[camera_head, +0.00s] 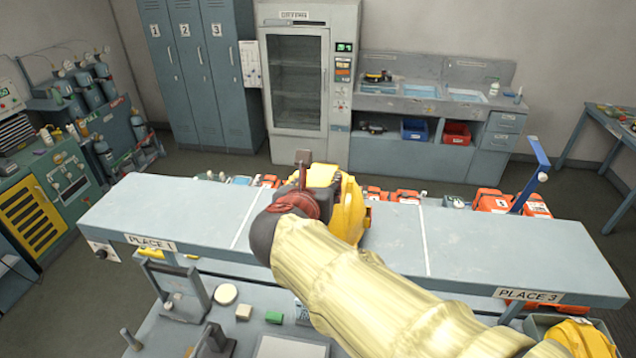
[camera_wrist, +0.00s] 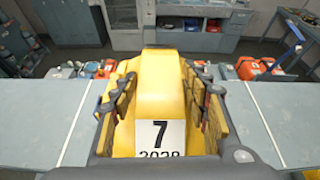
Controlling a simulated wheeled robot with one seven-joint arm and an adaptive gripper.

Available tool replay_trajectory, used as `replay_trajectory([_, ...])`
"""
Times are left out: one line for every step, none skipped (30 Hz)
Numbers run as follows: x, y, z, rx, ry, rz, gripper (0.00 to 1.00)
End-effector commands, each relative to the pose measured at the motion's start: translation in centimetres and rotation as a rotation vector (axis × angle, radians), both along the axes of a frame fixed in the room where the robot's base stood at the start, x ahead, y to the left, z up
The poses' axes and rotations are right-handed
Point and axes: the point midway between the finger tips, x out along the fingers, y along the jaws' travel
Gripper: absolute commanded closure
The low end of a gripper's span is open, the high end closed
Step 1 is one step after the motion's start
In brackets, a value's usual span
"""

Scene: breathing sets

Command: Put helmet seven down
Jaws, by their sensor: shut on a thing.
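Helmet seven is a yellow helmet (camera_head: 350,208) over the middle section of the long grey shelf (camera_head: 480,240). In the wrist view the helmet (camera_wrist: 160,95) fills the space between the fingers, with its white label reading 7 and 2028 facing the camera. My gripper (camera_head: 316,188) is shut on the helmet, with a finger pad against each side in the wrist view (camera_wrist: 160,108). My yellow-sleeved arm hides part of the helmet and shelf. I cannot tell whether the helmet's underside touches the shelf.
White lines divide the shelf. The left section, marked PLACE 1 (camera_head: 150,243), and the right section, marked PLACE 3 (camera_head: 528,295), are bare. Orange cases (camera_head: 497,200) stand behind the shelf. A blue post (camera_head: 530,178) rises at the right. Another yellow helmet (camera_head: 582,338) lies at the lower right.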

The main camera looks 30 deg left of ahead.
Motion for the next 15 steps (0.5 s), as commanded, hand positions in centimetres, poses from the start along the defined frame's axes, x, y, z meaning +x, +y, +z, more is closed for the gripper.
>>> replay_trajectory([0.01,0.00,0.00,0.002,-0.002,0.000,1.00])
replay_trajectory([0.01,0.01,-0.11,0.002,-0.002,0.000,1.00])
replay_trajectory([0.00,-0.01,-0.28,0.000,0.000,0.000,0.53])
replay_trajectory([-0.01,-0.01,-0.25,0.000,0.000,0.000,0.51])
replay_trajectory([0.00,-0.01,-0.24,0.000,0.000,0.000,0.49])
replay_trajectory([0.00,-0.02,-0.22,0.000,0.000,0.000,0.47])
replay_trajectory([0.00,-0.02,-0.22,0.000,0.000,0.000,0.45])
replay_trajectory([0.00,-0.02,-0.22,0.000,0.000,0.000,0.44])
replay_trajectory([0.00,-0.01,-0.21,0.000,0.000,0.000,0.41])
replay_trajectory([0.00,-0.01,-0.21,0.000,0.000,0.000,0.40])
replay_trajectory([0.00,-0.01,-0.21,0.000,0.000,0.000,0.38])
replay_trajectory([0.00,-0.01,-0.21,0.000,0.000,0.000,0.36])
replay_trajectory([0.00,-0.01,-0.21,0.000,0.000,0.000,0.36])
replay_trajectory([0.00,-0.01,-0.21,0.000,0.000,0.000,0.36])
replay_trajectory([0.00,-0.01,-0.21,0.000,0.000,0.000,0.36])
